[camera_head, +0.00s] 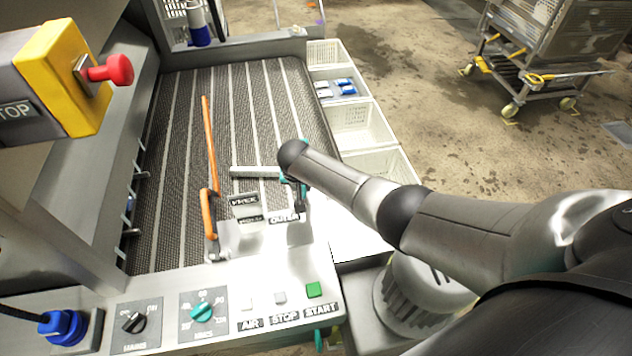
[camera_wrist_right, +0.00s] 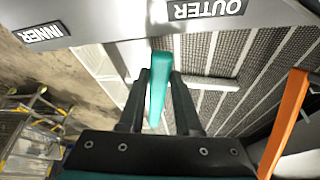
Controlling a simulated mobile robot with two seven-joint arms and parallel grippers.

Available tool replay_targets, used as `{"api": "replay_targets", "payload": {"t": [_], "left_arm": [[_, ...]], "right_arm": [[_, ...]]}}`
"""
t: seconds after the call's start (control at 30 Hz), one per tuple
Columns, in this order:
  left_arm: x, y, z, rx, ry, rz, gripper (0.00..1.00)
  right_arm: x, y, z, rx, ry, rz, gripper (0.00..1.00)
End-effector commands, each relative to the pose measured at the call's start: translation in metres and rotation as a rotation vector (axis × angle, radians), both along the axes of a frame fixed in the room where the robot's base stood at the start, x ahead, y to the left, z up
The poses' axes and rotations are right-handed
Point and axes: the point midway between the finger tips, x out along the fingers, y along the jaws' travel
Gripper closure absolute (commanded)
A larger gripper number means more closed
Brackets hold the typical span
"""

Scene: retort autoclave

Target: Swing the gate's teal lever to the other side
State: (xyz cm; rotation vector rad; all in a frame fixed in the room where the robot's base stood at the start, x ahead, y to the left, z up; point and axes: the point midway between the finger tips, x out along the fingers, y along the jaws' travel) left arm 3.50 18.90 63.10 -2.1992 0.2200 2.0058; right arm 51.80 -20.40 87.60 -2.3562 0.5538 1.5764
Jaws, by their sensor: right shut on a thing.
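The teal lever shows in the right wrist view (camera_wrist_right: 158,85) as a flat teal bar between the two dark fingers of my right gripper (camera_wrist_right: 158,80). The fingers are shut on it. In the head view my right gripper (camera_head: 297,190) is at the right edge of the conveyor, above the OUTER label (camera_head: 285,218), and my arm hides most of the lever. A pale metal bar (camera_head: 254,171), perhaps the gate, reaches left from there over the belt. The wrist view shows the labels OUTER (camera_wrist_right: 205,8) and INNER (camera_wrist_right: 40,32). My left gripper is out of view.
An orange lever (camera_head: 209,150) stands left of the gate area. The control panel (camera_head: 235,310) with knobs and buttons is in front. A red stop button (camera_head: 112,70) juts in at upper left. White bins (camera_head: 362,128) line the belt's right side.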

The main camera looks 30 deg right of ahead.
Motion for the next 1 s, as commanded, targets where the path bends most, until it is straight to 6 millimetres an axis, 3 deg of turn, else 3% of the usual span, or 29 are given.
{"api": "replay_targets", "payload": {"t": [0.1, 0.33, 0.9, 0.93, 1.0], "left_arm": [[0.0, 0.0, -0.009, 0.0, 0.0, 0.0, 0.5], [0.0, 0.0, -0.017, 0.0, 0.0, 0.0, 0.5], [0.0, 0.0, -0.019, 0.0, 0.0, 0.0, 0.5], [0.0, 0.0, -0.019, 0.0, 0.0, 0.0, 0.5], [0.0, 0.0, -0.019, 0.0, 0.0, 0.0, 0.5]], "right_arm": [[0.006, 0.014, -0.003, 0.005, 0.002, -0.068, 1.0], [0.013, 0.025, -0.002, 0.004, 0.001, -0.151, 1.0], [0.016, 0.027, -0.001, 0.002, 0.002, -0.181, 1.0], [0.016, 0.027, -0.001, 0.002, 0.002, -0.181, 0.65], [0.016, 0.027, -0.001, 0.002, 0.001, -0.181, 0.58]]}}
